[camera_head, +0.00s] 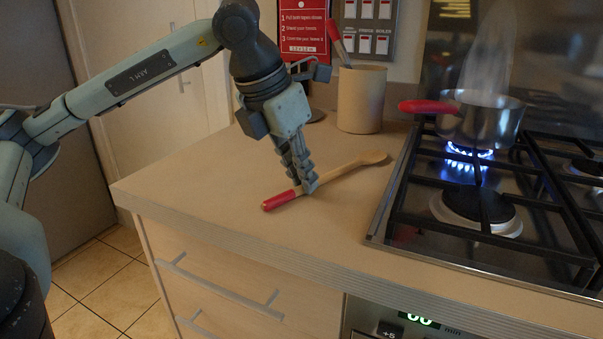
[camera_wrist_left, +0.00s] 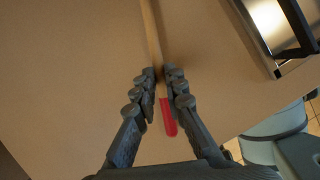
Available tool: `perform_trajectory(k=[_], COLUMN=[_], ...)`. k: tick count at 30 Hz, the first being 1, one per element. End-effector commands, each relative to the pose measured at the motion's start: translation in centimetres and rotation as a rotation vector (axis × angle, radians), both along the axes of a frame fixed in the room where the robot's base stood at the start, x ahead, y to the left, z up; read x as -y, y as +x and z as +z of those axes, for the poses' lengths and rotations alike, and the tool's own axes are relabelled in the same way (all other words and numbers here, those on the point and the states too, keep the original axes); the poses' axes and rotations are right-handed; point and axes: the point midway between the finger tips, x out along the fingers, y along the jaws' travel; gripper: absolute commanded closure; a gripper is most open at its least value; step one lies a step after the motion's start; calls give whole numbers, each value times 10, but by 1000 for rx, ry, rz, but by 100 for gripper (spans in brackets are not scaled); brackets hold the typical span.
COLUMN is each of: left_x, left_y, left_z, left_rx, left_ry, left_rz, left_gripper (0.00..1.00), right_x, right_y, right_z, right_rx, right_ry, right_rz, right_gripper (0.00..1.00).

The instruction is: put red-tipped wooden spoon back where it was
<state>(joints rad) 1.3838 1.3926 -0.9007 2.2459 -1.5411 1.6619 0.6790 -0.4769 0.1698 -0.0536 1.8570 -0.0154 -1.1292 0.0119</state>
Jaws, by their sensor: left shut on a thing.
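The wooden spoon (camera_head: 345,170) with a red handle end (camera_head: 281,200) lies along the countertop, its bowl toward the hob. My left gripper (camera_head: 306,186) points down and is shut on the spoon's handle near the red end. In the left wrist view the spoon (camera_wrist_left: 153,38) runs up from between the fingers (camera_wrist_left: 160,76), and its red tip shows between them toward the palm. The spoon is at or just above the counter; I cannot tell which. My right gripper is not in view.
A beige utensil crock (camera_head: 361,100) holding a red-handled utensil stands at the back by the wall. A steaming red-handled pan (camera_head: 484,121) sits over a lit blue flame on the gas hob (camera_head: 400,228). The counter's front left is clear.

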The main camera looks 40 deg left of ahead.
Motion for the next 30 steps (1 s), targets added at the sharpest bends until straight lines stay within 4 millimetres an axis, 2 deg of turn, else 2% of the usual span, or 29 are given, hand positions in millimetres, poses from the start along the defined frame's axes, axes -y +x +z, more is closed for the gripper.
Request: perform_trajectory(k=[7,8,12,23,26,30], left_x=[0,0,0,0,0,-2], left_y=[0,0,0,0,-4,-14], left_z=[-1,-1,0,2,13,39], left_rx=[0,0,-1,0,3,6], left_ry=[0,0,0,0,-1,-1], left_rz=[0,0,0,0,0,-1], left_gripper=[100,87,69,68,68,68], right_x=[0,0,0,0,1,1], right_y=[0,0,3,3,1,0], right_z=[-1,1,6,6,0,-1], right_rx=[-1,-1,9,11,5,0], right_ry=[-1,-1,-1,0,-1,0], right_rz=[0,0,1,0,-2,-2], right_gripper=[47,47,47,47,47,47])
